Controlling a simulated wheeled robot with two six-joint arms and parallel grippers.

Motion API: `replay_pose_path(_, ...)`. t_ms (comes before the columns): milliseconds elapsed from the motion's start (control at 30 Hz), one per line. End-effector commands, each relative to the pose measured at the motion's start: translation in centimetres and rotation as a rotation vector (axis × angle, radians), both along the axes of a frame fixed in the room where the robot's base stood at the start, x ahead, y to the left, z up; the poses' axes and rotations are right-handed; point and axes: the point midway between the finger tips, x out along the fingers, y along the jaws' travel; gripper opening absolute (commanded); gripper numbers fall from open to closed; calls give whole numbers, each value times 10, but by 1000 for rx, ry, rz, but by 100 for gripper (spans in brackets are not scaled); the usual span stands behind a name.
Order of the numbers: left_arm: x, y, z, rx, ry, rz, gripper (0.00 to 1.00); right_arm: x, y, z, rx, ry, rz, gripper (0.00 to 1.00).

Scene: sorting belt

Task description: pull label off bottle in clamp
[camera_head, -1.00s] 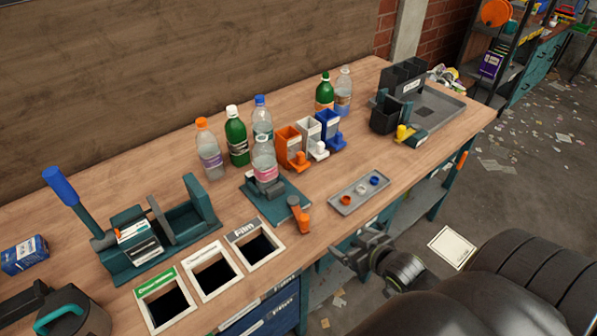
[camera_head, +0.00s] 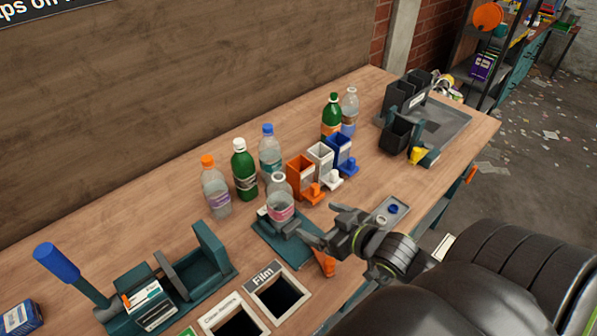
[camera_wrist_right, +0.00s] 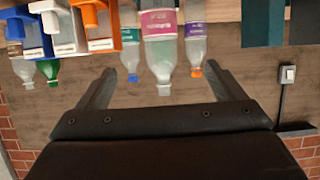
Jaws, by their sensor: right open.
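A clear bottle with a pink label (camera_head: 280,200) and no cap stands upright in the teal clamp (camera_head: 283,243) on the bench. The clamp's orange handle (camera_head: 326,262) points toward the front. My right gripper (camera_head: 320,226) is just right of and in front of the bottle, open and apart from it. In the right wrist view, which is upside down, the pink-labelled bottle (camera_wrist_right: 162,50) lies between and beyond the open fingers (camera_wrist_right: 165,90). Part of the clamp is hidden behind my right gripper. My left gripper is not in view.
Several bottles, including an orange-capped one (camera_head: 215,187) and a green one (camera_head: 244,170), stand behind the clamp. Orange (camera_head: 300,179), white and blue bins stand to the right. A cap tray (camera_head: 396,212) is partly behind my right arm. The Film opening (camera_head: 278,292) lies in front.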

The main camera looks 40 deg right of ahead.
Motion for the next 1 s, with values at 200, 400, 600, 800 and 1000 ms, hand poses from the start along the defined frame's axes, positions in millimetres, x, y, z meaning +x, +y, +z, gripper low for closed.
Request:
replay_pose_path(200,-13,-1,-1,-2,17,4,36,25,2,-10,3,-3,-2,89)
replay_pose_path(400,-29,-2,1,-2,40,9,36,60,5,-24,4,-2,-2,89)
replay_pose_path(600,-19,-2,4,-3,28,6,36,95,8,-39,4,-2,-2,89)
replay_pose_path(800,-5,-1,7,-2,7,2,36,126,10,-52,3,0,-1,89)
replay_pose_path(1000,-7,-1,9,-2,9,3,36,148,12,-62,1,0,-2,89)
